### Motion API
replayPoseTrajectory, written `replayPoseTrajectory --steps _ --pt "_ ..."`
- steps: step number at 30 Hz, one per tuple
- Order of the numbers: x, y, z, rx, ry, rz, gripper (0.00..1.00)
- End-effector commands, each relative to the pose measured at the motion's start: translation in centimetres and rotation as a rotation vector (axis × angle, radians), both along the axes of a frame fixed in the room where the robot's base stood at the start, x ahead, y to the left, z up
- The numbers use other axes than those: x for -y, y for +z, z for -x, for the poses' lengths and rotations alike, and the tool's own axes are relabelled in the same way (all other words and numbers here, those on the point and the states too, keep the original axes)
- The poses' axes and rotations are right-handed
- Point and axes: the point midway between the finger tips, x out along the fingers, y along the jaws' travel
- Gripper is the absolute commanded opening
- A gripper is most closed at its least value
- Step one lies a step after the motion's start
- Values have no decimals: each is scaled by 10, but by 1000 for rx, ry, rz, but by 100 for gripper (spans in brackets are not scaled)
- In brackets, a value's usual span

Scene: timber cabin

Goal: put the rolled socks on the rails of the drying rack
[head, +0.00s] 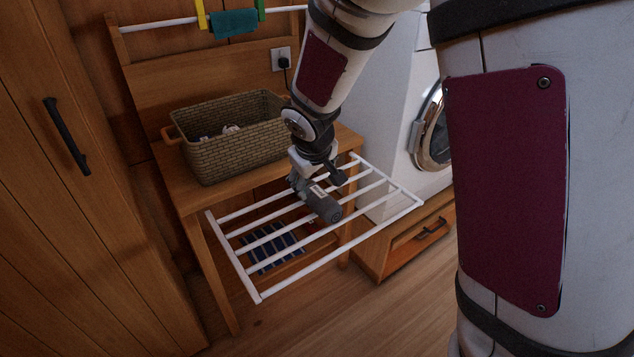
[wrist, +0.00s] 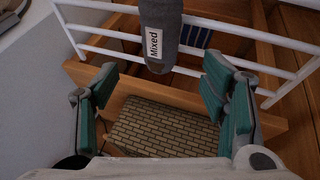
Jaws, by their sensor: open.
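The rolled socks (head: 322,203) are a dark grey roll with a white label. They lie across the white rails of the drying rack (head: 240,273), near its middle, just below my gripper (head: 315,178). In the wrist view the socks (wrist: 162,28) show a label reading "Mixed", with the rack rails (wrist: 110,33) passing behind them. My gripper (wrist: 161,72) is open there, its teal-padded fingers spread on either side and the space between them empty. The near end of the socks is just beyond the fingertips, apart from both. The top end of the socks is cut off.
A woven basket (head: 235,140) stands on the wooden bench (head: 195,190) behind the rack. A white washing machine (head: 398,130) is at the right, above a wooden drawer (head: 400,250). A blue striped cloth (head: 272,247) lies below the rails. A teal cloth (head: 234,24) hangs above.

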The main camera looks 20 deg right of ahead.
Motion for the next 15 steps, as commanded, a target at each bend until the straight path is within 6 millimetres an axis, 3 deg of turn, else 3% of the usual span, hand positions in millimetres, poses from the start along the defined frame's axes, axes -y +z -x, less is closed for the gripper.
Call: replayPoseTrajectory --steps 9,11,15 --pt "4 13 9 -2 -19 -7 66" --pt "9 22 19 -8 -43 -16 66" --pt "26 57 62 -34 -128 -52 66"
